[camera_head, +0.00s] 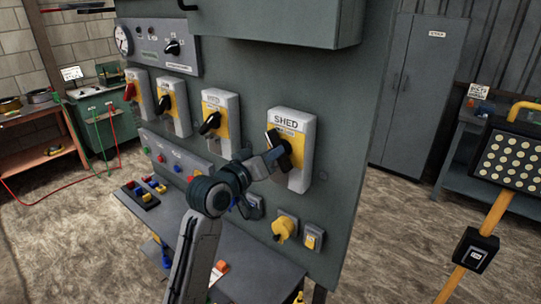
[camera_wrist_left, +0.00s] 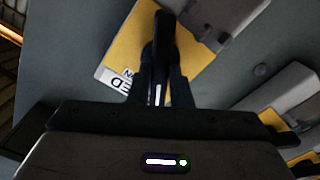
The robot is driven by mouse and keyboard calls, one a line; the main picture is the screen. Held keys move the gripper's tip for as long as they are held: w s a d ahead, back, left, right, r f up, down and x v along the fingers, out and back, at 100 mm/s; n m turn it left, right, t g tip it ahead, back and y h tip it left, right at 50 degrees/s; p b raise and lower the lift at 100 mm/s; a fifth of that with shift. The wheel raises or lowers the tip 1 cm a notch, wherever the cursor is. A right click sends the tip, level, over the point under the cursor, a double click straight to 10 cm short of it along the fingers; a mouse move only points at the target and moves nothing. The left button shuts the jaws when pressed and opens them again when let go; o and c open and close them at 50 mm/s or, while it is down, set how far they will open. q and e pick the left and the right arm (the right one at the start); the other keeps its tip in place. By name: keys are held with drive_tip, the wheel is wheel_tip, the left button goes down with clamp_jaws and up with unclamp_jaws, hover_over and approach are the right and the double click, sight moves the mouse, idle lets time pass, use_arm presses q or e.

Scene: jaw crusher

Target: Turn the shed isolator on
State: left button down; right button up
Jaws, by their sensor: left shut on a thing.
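The shed isolator (camera_head: 303,125) is a pale box with a yellow plate and a "SHED" label, on the grey panel's right part. Its black handle (camera_head: 272,137) leans with its top to the left in the head view. My left gripper (camera_head: 276,156) is at the handle, and in the left wrist view its fingers (camera_wrist_left: 158,88) are shut on the black handle (camera_wrist_left: 164,35). The yellow plate and part of the label (camera_wrist_left: 115,82) show behind them. The fingers hide part of the handle. My right gripper is not in view.
Similar isolators stand left of it, the nearest (camera_head: 229,103) with a black handle. A grey housing (camera_head: 270,20) juts out above. A yellow-railed stand (camera_head: 462,274) is at right.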

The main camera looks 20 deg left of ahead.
use_arm(q)
drive_tip(key=shift+s+d+m+b, duration=0.15)
drive_tip(key=shift+m+b, duration=0.85)
drive_tip(key=shift+m, duration=2.85)
drive_tip(key=shift+w+d+m+b, duration=0.1)
drive_tip(key=shift+m+b, duration=0.9)
drive_tip(key=shift+m, duration=2.85)
drive_tip(key=c, duration=1.3)
unclamp_jaws()
drive_tip(key=shift+s, duration=0.15)
